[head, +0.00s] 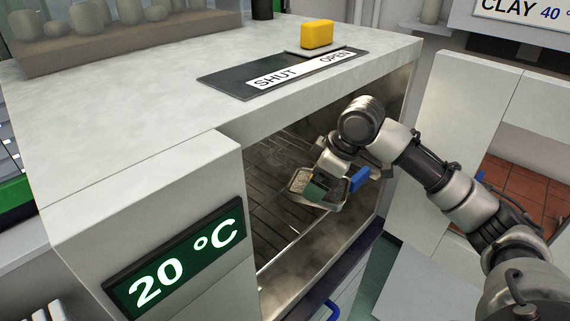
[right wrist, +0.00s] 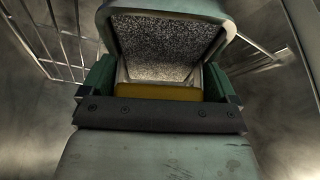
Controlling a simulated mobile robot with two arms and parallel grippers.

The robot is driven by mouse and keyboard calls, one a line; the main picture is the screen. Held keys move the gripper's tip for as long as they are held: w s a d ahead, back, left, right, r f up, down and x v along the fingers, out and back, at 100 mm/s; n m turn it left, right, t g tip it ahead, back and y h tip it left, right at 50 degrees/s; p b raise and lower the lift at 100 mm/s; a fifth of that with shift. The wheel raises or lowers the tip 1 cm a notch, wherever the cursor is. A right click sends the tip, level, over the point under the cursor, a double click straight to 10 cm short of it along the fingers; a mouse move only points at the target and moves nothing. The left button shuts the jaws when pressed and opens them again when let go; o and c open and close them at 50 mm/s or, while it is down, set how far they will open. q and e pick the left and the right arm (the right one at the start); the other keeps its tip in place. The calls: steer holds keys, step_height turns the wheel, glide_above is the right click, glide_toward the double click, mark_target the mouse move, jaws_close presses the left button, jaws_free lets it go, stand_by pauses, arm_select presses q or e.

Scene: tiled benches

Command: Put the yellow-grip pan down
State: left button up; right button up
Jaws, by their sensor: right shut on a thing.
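The yellow-grip pan (head: 299,181) is a small pale metal tray with grey speckled contents, inside the open chamber (head: 280,165) of the bench unit. My right gripper (head: 317,190) reaches in through the chamber's open front and holds the pan. In the right wrist view the green fingers of my right gripper (right wrist: 158,92) are shut on the pan's yellow grip (right wrist: 158,91), and the pan (right wrist: 165,12) extends ahead of them. I cannot tell whether the pan touches the chamber floor or hangs above it. My left gripper is out of view.
A yellow slider knob (head: 317,33) sits by OPEN on the SHUT/OPEN plate (head: 225,84). The green display (head: 180,262) reads 20 °C. Pale panels (head: 460,110) stand at right, near my right arm.

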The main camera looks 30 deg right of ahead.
steer(key=w+a+p, duration=0.1)
steer(key=w, duration=0.1)
steer(key=w+a+p, duration=0.1)
steer(key=w, duration=0.2)
steer(key=w+a, duration=0.1)
steer(key=w, duration=0.2)
steer(key=shift+w+a+p, duration=0.1)
steer(key=shift+a+p, duration=0.1)
steer(key=shift+p, duration=0.2)
steer(key=shift+w+f, duration=0.1)
step_height(320, 180, down, 3)
steer(key=shift+p, duration=1.1)
steer(key=shift+f, duration=0.2)
steer(key=o, duration=0.8)
steer(key=shift+f, duration=0.1)
